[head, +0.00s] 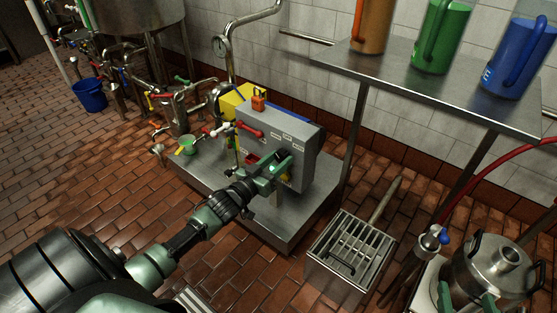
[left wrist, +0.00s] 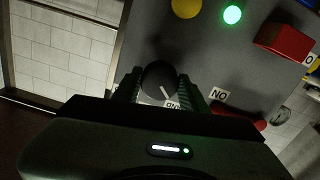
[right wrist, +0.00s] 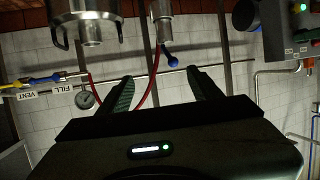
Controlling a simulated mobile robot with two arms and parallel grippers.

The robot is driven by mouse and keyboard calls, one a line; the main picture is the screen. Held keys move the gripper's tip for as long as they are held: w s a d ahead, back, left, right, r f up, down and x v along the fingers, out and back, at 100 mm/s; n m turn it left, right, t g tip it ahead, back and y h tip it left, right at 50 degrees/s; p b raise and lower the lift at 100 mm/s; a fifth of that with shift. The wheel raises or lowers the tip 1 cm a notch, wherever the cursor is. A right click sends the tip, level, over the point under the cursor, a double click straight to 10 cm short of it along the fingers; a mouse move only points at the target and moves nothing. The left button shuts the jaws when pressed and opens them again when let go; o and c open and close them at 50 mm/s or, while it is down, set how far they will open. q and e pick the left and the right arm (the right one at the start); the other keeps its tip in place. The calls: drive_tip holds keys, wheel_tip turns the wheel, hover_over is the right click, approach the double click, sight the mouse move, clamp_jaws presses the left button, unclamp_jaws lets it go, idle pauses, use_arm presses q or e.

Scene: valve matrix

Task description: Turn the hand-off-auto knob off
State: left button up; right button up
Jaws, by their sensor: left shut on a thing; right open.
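The knob is a round black dial (left wrist: 157,75) with a white pointer line, on the front of a grey control box (head: 287,137). In the left wrist view the pointer slants toward the lower right. My left gripper (left wrist: 160,82) is shut on the knob, with one finger on each side of it. In the head view the left gripper (head: 271,177) is at the lower front of the box and hides the knob. A label under the knob is partly covered. My right gripper (right wrist: 163,87) is open and empty, facing a tiled wall.
Near the knob are a lit green lamp (left wrist: 232,14), a yellow round part (left wrist: 186,8) and a red block-shaped part (left wrist: 284,42). A steel shelf with pitchers (head: 440,85) stands right of the box. A floor drain box (head: 350,250) and steel pot (head: 492,265) are at the lower right.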

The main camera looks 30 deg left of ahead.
use_arm(q)
drive_tip(key=m+p, duration=0.2)
drive_tip(key=m, duration=0.1)
drive_tip(key=shift+r, duration=0.1)
drive_tip(key=m+p, duration=0.1)
drive_tip(key=m, duration=0.3)
drive_tip(key=shift+m, duration=0.4)
drive_tip(key=shift+m+p, duration=0.35)
drive_tip(key=shift+m, duration=0.55)
use_arm(e)
drive_tip(key=s+d+f+g+h, duration=0.1)
drive_tip(key=s+d+f+g, duration=0.1)
drive_tip(key=s+f+g, duration=0.3)
drive_tip(key=s+d+f+g+h, duration=0.1)
drive_tip(key=s+d+f+g, duration=0.2)
drive_tip(key=s, duration=0.7)
drive_tip(key=shift+s+d+f+m+g+h, duration=0.3)
drive_tip(key=shift+s+f+g+h, duration=0.1)
drive_tip(key=shift+f+g, duration=0.85)
drive_tip(key=shift+f, duration=0.1)
use_arm(q)
drive_tip(key=o, duration=1.4)
drive_tip(key=shift+c, duration=0.2)
drive_tip(key=s+p, duration=0.1)
drive_tip(key=s, duration=0.6)
drive_tip(key=shift+s+a+p, duration=0.35)
drive_tip(key=shift+s, duration=0.05)
use_arm(e)
drive_tip(key=shift+r, duration=0.85)
